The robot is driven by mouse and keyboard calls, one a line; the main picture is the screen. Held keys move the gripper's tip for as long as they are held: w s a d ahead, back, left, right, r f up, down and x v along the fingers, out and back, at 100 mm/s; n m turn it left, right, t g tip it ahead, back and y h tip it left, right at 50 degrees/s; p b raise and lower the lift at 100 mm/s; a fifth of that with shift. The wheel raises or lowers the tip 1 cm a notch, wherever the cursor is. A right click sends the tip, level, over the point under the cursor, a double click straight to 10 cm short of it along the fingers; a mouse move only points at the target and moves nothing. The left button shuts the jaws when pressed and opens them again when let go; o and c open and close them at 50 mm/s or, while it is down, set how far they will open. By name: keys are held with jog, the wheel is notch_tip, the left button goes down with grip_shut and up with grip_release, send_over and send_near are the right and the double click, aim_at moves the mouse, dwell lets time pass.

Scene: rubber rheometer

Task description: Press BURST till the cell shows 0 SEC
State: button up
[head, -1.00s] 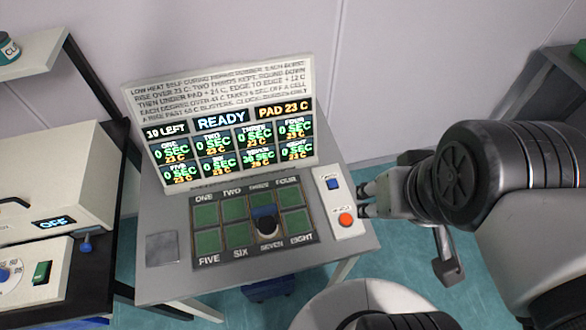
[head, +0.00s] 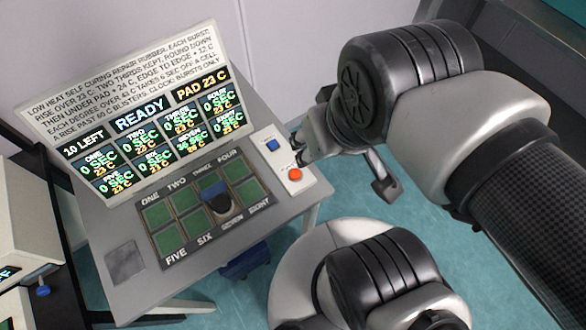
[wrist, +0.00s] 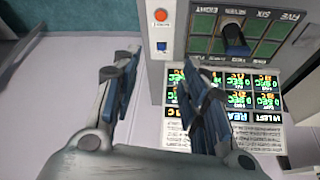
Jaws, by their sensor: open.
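A white button panel (head: 283,165) on the console's right side carries a blue button (head: 272,146) and an orange-red button (head: 295,174); their labels are too small to read. My gripper (head: 305,143) is just right of the blue button, with no clear contact. In the wrist view its fingers (wrist: 160,75) are apart and empty, with the blue button (wrist: 161,46) and orange-red button (wrist: 160,14) beyond. The display (head: 150,140) reads READY, 10 LEFT and PAD 23 C. Cell SEVEN shows a nonzero time, about 16 SEC, hard to read; the other cells show 0 SEC.
A dark knob-like pad with a blue part (head: 218,197) stands on the SEVEN square of the green cell grid (head: 163,214). A bare grey square plate (head: 125,263) lies at the console's left. Another pale machine (head: 25,225) stands at far left.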

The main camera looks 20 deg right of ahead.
jog(key=shift+c, duration=0.2)
dwell(0.3)
grip_shut()
dwell(0.3)
dwell(1.1)
